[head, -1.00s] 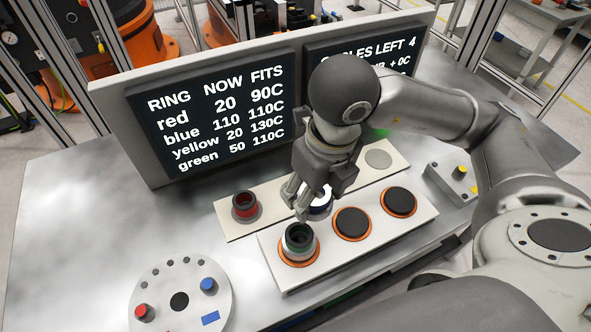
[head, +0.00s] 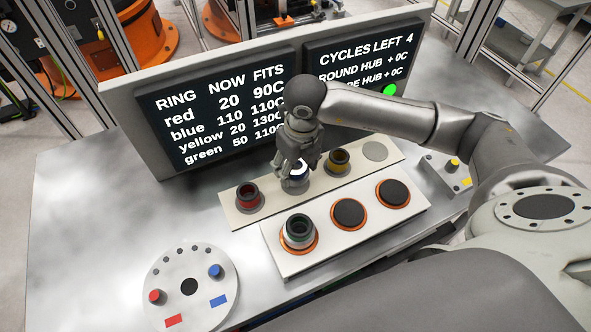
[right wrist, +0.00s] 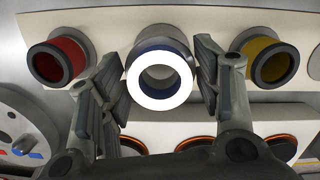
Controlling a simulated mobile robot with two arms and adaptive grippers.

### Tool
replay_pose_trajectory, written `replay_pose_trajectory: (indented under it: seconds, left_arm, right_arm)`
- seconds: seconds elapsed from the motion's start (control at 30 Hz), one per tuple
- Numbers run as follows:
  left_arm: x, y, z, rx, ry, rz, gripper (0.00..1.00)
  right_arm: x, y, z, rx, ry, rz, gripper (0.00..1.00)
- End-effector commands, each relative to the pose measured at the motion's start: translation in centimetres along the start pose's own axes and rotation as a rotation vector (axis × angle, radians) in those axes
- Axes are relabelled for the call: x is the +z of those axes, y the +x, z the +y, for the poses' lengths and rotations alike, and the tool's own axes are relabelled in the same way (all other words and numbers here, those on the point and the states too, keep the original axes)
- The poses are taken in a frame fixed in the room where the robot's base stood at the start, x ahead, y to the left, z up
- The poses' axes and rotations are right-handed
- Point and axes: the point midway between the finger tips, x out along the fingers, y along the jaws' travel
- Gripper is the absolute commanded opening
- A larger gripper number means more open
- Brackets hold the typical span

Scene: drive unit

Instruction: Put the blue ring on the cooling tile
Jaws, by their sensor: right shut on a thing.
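The blue ring (right wrist: 160,46) has a bright white face and a dark blue band in the right wrist view. In the head view the blue ring (head: 298,171) is partly hidden by my right gripper (head: 293,163). That gripper is shut on the ring, with a finger on each side, over the middle of the pale rear strip (head: 266,220). A plain grey disc (head: 375,151) lies bare at the strip's right end; I cannot tell whether it is the cooling tile. My left gripper is not in view.
Red (head: 247,194) and yellow (head: 338,161) rings stand either side on the strip. A green ring (head: 299,230) sits on the front block's left orange-rimmed pad; two dark pads (head: 349,213) are bare. A round panel (head: 190,310) stands front left, screens (head: 220,115) behind.

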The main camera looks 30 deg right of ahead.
Motion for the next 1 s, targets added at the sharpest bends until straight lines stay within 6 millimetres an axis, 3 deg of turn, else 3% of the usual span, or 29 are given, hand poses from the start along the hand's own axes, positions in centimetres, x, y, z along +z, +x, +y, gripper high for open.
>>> replay_pose_trajectory:
  seconds: [0.23, 0.6, 0.63, 0.8, 1.0]
  left_arm:
    - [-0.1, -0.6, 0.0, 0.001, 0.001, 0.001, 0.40]
    - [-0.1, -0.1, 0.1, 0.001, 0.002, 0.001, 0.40]
    - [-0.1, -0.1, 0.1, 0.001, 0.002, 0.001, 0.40]
    - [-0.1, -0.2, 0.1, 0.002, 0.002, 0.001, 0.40]
    - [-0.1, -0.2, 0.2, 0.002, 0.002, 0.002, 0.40]
  right_arm:
    - [-0.2, 3.0, -0.1, 0.000, 0.001, 0.000, 0.21]
    - [-0.2, 3.6, -0.1, 0.001, 0.000, -0.003, 0.21]
    - [-0.2, 3.6, -0.1, 0.000, 0.000, -0.001, 0.60]
    - [-0.2, 3.5, -0.1, 0.000, 0.001, 0.000, 0.80]
    - [-0.2, 3.5, -0.1, 0.000, 0.001, 0.000, 0.80]
